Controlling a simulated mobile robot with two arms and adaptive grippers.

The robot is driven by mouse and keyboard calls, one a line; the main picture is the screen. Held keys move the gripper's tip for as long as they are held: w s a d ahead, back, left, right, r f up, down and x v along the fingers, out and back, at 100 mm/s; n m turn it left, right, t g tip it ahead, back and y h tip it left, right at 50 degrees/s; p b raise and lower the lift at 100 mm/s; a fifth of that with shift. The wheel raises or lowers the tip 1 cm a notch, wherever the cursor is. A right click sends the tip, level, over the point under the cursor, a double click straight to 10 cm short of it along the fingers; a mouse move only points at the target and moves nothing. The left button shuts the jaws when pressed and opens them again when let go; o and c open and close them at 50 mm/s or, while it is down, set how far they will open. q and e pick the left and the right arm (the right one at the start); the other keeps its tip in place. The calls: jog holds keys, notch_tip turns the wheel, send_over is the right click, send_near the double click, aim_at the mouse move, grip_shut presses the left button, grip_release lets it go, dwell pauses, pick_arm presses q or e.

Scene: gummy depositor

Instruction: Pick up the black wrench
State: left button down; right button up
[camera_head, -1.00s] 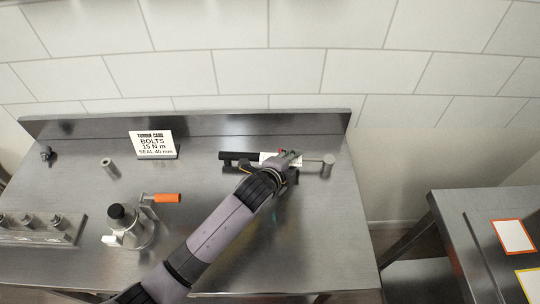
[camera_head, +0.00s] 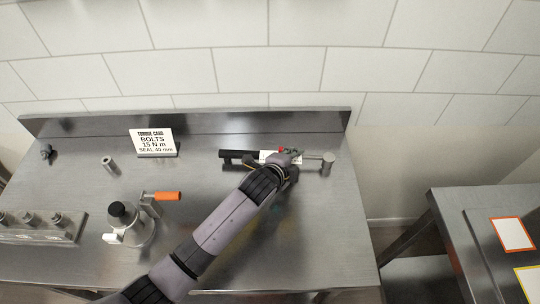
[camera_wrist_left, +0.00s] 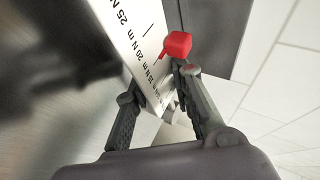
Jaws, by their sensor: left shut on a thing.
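The black wrench (camera_head: 238,155) lies across the back right of the steel bench, its black handle to the left and a metal shaft with a round head to the right. It carries a white scale plate with printed N m marks and a red pointer, which fill the left wrist view (camera_wrist_left: 139,40). My left gripper (camera_head: 283,160) is around the wrench's middle, covering part of it. In the left wrist view its two fingers (camera_wrist_left: 158,85) flank the scale plate and are shut on the wrench. I cannot tell whether the wrench is clear of the bench. My right gripper is not in view.
A torque card (camera_head: 154,142) stands behind, left of the wrench. A metal depositor part with an orange handle (camera_head: 167,197) is at the front left. A small cylinder (camera_head: 108,164) and a bolt block (camera_head: 40,229) are further left. The bench's right front is clear.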

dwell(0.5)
pick_arm(q)
notch_tip(320, 180, up, 20)
jog(key=b, duration=0.2)
dwell(0.4)
jog(key=c, duration=2)
grip_release()
grip_shut()
